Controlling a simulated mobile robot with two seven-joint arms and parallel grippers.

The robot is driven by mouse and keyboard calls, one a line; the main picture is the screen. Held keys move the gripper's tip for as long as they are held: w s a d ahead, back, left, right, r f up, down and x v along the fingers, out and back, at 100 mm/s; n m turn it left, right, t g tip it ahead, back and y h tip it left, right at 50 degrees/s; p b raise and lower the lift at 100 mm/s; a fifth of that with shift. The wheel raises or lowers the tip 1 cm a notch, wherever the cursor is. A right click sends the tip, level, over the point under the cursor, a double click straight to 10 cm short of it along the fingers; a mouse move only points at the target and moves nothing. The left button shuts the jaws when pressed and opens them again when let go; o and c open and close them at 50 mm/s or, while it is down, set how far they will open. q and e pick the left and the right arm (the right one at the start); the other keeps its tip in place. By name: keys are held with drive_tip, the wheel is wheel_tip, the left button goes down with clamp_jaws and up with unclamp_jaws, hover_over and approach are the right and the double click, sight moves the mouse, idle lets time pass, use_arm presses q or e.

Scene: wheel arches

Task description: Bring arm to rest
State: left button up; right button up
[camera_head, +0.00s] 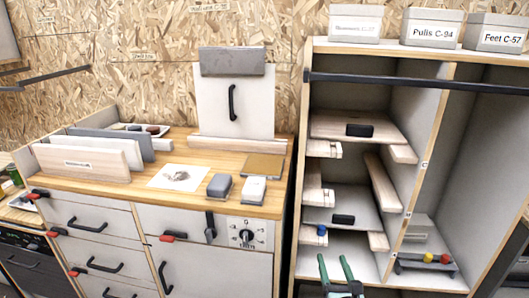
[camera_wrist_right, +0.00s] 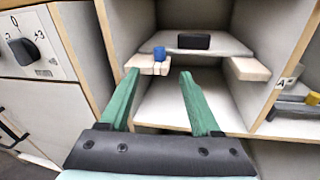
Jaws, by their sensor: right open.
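My right gripper (camera_head: 336,271) shows at the bottom of the head view, in front of the lower opening of the tall shelf unit (camera_head: 301,120). Its two green fingers are apart with nothing between them. In the right wrist view the gripper (camera_wrist_right: 160,85) is open and points at the lower compartment. A blue piece (camera_wrist_right: 159,53) sits on the left wooden rail beyond the left fingertip; it also shows in the head view (camera_head: 321,230). My left gripper is not in view.
A workbench (camera_head: 112,192) with drawers stands left of the shelf unit, with a grey block (camera_head: 219,185) and a white block (camera_head: 253,189) on it. Shelf boards (camera_head: 355,128) with black handles stick out in the unit. A small rack (camera_head: 425,265) stands lower right.

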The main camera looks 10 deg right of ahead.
use_arm(q)
drive_tip(key=s+a+r+p, duration=0.1)
drive_tip(key=a+r+p, duration=0.2)
drive_tip(key=r+p, duration=0.5)
drive_tip(key=shift+s+a+r+n+y+p, duration=0.15)
drive_tip(key=shift+s+n+y+p, duration=0.2)
drive_tip(key=shift+p, duration=0.8)
use_arm(e)
drive_tip(key=s+a+f+m+g+y, duration=0.1)
drive_tip(key=s+a+f+m+g, duration=0.1)
drive_tip(key=s+m, duration=1.2)
drive_tip(key=s+a+f+m+g+y, duration=0.2)
drive_tip(key=s+m+g, duration=0.4)
drive_tip(key=s+m, duration=0.8)
drive_tip(key=a+f+m, duration=0.1)
drive_tip(key=a+m, duration=0.1)
drive_tip(key=m, duration=0.1)
drive_tip(key=shift+f+m+y, duration=0.15)
drive_tip(key=shift+m+y, duration=0.15)
